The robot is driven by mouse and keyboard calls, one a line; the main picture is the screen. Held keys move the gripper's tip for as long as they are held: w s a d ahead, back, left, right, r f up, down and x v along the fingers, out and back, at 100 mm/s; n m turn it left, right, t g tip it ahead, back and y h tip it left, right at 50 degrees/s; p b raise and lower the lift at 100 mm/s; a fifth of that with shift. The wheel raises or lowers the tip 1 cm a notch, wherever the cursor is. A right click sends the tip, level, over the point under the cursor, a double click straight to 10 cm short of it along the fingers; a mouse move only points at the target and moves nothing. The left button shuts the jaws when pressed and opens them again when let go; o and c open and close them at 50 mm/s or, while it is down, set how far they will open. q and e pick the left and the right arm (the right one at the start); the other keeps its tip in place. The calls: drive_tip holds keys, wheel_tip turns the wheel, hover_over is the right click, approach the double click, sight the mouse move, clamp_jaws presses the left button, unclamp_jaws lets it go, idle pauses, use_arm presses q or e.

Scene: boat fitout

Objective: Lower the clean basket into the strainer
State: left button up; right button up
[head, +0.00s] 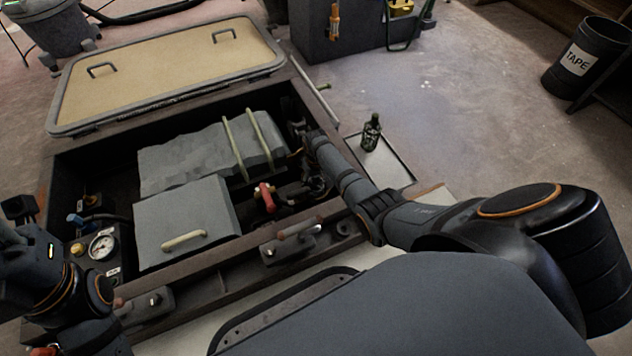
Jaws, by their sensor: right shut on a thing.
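My right arm reaches in from the right over the open hatch bay (205,262). Its gripper (303,138) is at the bay's right end, beside the grey block with two pale straps (200,150). It is shut on the basket, but the fingers and basket are dark and mostly hidden by the wrist. The strainer cannot be made out clearly; dark fittings and hoses (308,187) lie just below the wrist. My left arm is folded at the lower left, and its fingers do not show.
A red-handled valve (265,197) and a grey box with a pale handle (184,240) sit in the bay. A gauge (102,245) is at its left. The hatch lid (170,70) lies behind. A dark bottle (371,132) stands on a tray (398,172) at right.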

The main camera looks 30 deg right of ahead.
drive_tip(key=shift+f+b, duration=0.3)
drive_tip(key=shift+f, duration=0.25)
drive_tip(key=o, duration=1.6)
drive_tip(key=shift+r, duration=0.1)
wheel_tip(320, 180, up, 12)
drive_tip(key=shift+r, duration=0.1)
